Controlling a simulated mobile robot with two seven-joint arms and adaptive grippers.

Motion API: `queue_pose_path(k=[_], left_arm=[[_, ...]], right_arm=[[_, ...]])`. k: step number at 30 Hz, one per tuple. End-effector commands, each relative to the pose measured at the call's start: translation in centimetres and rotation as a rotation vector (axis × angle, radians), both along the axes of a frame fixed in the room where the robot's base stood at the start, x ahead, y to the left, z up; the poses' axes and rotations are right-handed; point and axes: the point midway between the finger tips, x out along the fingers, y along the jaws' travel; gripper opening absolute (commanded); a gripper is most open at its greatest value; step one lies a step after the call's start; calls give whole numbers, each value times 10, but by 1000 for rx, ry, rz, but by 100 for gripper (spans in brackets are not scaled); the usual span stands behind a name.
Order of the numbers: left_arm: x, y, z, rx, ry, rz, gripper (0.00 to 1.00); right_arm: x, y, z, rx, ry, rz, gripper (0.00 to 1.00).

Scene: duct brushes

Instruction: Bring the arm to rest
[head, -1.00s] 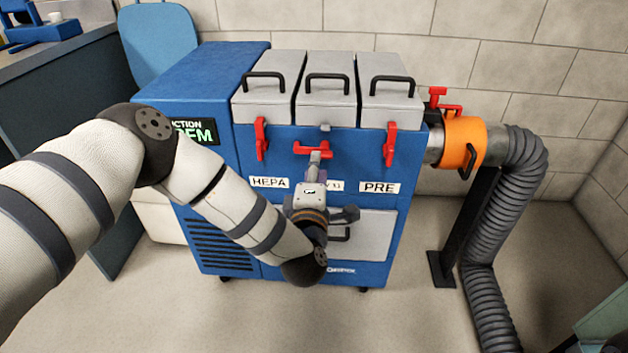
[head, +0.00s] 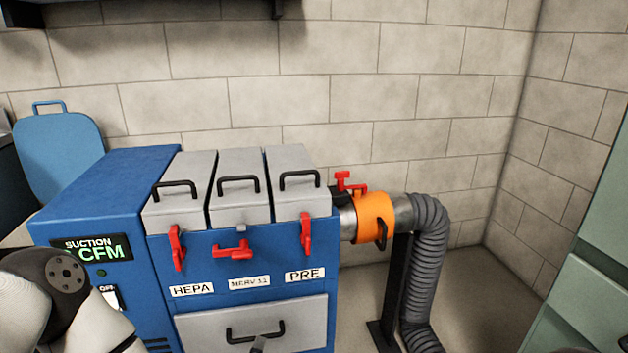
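My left arm (head: 45,295) comes in at the lower left, in front of the blue suction unit (head: 105,205). A small grey tip (head: 258,344), probably of my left gripper, shows at the bottom edge before the drawer handle. The rest of that gripper is below the picture, so open or shut cannot be told. It is clear of the red latches. The middle latch (head: 232,250), above the MERV label, lies sideways. The HEPA latch (head: 177,248) and PRE latch (head: 306,233) stand upright. My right gripper is out of view.
Three grey lids with black handles top the unit. An orange collar (head: 375,217) joins it to a grey ribbed hose (head: 428,270) on the right, beside a black post. A green cabinet (head: 590,270) stands at the right edge. Floor shows between hose and cabinet.

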Motion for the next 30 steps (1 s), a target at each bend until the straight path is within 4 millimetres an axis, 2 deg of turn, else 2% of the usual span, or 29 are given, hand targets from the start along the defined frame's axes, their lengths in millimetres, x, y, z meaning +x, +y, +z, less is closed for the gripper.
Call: queue_pose_path(k=[1, 2, 3, 5, 6, 8, 9, 12, 13, 15, 18, 21, 30], left_arm=[[-35, -10, -5, 92, 129, -128, 30], [-61, -13, -18, 151, 222, -212, 30], [-97, -14, -32, 226, 341, -323, 30], [-155, -9, -46, 330, 508, -484, 30], [-193, -1, -50, 392, 612, -589, 30], [-249, 15, -49, 475, 762, -740, 30], [-283, 27, -44, 519, 851, -832, 30], [-353, 57, -26, 596, 1035, -1019, 30], [-369, 65, -20, 609, 1080, -1062, 30], [-397, 78, -8, 629, 1157, -1141, 30], [-420, 89, 0, 635, 1222, -1201, 30], [-426, 91, 0, 634, 1240, -1217, 30], [-425, 90, -1, 631, 1238, -1214, 30]], right_arm=[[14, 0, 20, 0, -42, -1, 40], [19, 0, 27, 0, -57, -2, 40], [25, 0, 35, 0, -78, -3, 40], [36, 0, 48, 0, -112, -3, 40], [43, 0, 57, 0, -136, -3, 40], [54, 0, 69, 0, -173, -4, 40], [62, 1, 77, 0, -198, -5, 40], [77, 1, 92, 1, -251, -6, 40], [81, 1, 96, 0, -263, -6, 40], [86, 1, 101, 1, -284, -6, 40], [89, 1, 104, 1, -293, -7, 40], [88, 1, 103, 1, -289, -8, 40], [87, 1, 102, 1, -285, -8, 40]])
